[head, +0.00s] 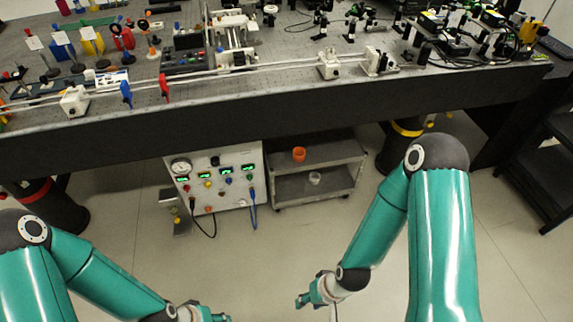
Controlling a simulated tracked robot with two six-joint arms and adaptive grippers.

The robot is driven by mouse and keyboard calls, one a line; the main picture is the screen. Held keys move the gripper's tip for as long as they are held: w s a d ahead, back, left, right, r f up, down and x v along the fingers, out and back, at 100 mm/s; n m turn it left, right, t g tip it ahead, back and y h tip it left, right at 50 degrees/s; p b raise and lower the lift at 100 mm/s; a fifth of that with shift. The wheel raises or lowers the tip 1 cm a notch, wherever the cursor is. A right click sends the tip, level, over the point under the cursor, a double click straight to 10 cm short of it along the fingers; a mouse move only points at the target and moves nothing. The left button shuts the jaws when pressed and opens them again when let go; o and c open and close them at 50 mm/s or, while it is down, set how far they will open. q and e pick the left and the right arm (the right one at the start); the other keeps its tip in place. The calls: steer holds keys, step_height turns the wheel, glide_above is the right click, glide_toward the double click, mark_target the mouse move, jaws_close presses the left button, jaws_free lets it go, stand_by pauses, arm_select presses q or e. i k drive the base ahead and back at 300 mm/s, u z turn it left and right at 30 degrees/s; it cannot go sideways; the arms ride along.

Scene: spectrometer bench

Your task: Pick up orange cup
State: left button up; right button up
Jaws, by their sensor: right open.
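The orange cup (299,154) stands on the top shelf of a grey cart (335,153) below the bench's front edge. It looks small and upright. My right gripper (304,299) is open, low in the picture, well in front of the cart and apart from the cup. Nothing shows in its jaws. My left gripper (218,317) is at the bottom edge, partly cut off, and its fingers cannot be made out. It is also far from the cup.
A clear cup (315,178) stands on the cart's lower shelf. A white control box (215,178) with cables stands left of the cart. The optical bench (300,95) crosses above, crowded with instruments. Open floor (270,250) lies in front of the cart.

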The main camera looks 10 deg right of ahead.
mark_target(299, 152)
steer(key=z, duration=0.2)
steer(key=i, duration=0.9)
steer(key=u, duration=0.1)
